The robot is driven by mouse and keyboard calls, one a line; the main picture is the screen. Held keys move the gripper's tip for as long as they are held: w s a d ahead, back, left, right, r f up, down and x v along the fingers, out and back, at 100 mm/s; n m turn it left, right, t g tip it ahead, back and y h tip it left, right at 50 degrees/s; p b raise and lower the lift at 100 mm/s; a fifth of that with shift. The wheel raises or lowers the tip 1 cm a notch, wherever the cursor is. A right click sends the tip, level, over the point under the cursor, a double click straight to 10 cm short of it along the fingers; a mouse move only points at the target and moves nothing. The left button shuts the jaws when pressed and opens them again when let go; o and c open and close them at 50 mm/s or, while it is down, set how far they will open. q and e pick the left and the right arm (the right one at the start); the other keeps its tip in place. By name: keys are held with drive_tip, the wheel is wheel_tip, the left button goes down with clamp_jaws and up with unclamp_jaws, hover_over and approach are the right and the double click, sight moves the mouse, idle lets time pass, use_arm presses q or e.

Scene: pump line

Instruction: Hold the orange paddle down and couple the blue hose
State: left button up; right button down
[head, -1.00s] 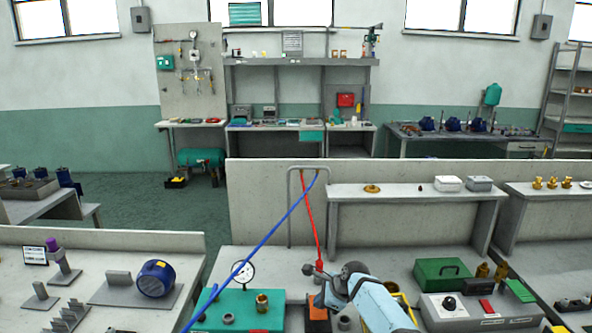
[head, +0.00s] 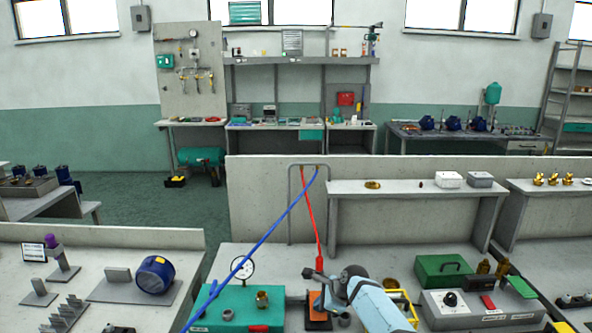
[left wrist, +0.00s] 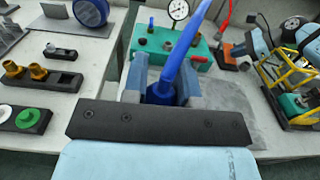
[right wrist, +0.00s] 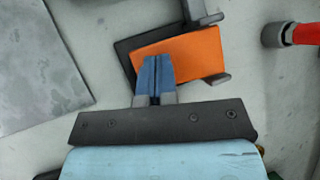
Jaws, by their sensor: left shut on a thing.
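The orange paddle (right wrist: 203,52) lies on a dark base in the right wrist view; it also shows beneath my right arm in the head view (head: 317,309). My right gripper (right wrist: 154,62) is shut, with its fingertips over the paddle's near left part; I cannot tell how hard they press. My left gripper (left wrist: 160,92) is shut on the blue hose (left wrist: 180,55), near its dark blue end, in front of the teal unit (left wrist: 172,46). In the head view the blue hose (head: 265,236) slants from the pipe frame down left across the teal unit (head: 240,303); my left gripper is outside that view.
The teal unit carries a gauge (head: 243,268), a brass fitting (head: 262,299) and a grey fitting (head: 228,315). A red hose (head: 310,215) hangs near my right arm. A green box (head: 444,270) and grey control box (head: 482,307) stand right. A blue motor (head: 156,274) stands left.

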use_arm(q)
drive_tip(key=shift+w, duration=0.1)
idle(0.4)
drive_tip(key=shift+w+d+f+m+g+h, duration=0.1)
drive_tip(key=shift+w+d+f+m+h, duration=0.5)
drive_tip(key=shift+w+d, duration=3.4)
drive_tip(key=shift+w+d+f+m+g+h, duration=0.1)
drive_tip(key=shift+w+d+m+h, duration=0.6)
drive_tip(key=shift+w, duration=6.35)
drive_tip(key=shift+w+d+f+m+g+h, duration=0.2)
drive_tip(key=shift+w+d+h, duration=0.8)
drive_tip(key=shift+w+d, duration=3.1)
drive_tip(key=shift+w+a+f, duration=1.45)
drive_tip(key=shift+f, duration=0.25)
drive_tip(key=o, duration=1.3)
